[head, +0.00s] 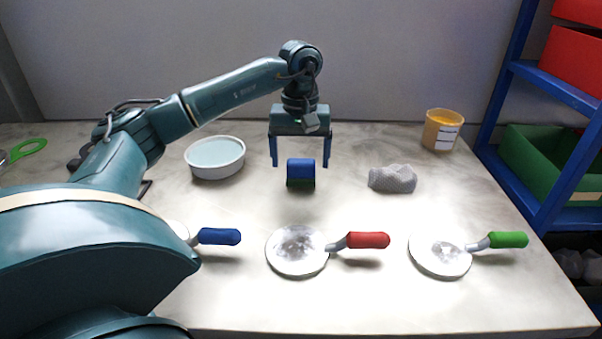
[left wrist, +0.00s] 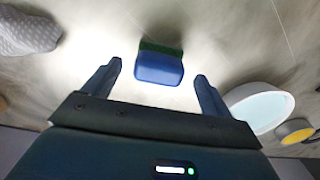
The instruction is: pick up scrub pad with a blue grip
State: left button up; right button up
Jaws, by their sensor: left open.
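The scrub pad with a blue grip (head: 301,170) stands on the table near its middle, blue on top and dark green below. It also shows in the left wrist view (left wrist: 159,67), just beyond the fingertips and roughly centred between them. My left gripper (head: 301,164) is open and points down, with one finger to each side of the pad in the head view. The fingers (left wrist: 159,72) do not visibly touch the pad. I cannot tell the exact height of the fingertips over the table. My right gripper is not in view.
A white bowl (head: 215,157) stands left of the pad, a grey cloth (head: 393,179) right of it. In front lie round-plated tools with blue (head: 219,236), red (head: 367,240) and green (head: 508,240) handles.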

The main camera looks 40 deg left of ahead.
aim_at(301, 160)
pick_arm(q)
notch_tip(301, 160, down, 4)
jog(key=shift+r, duration=0.25)
jog(key=c, duration=1.1)
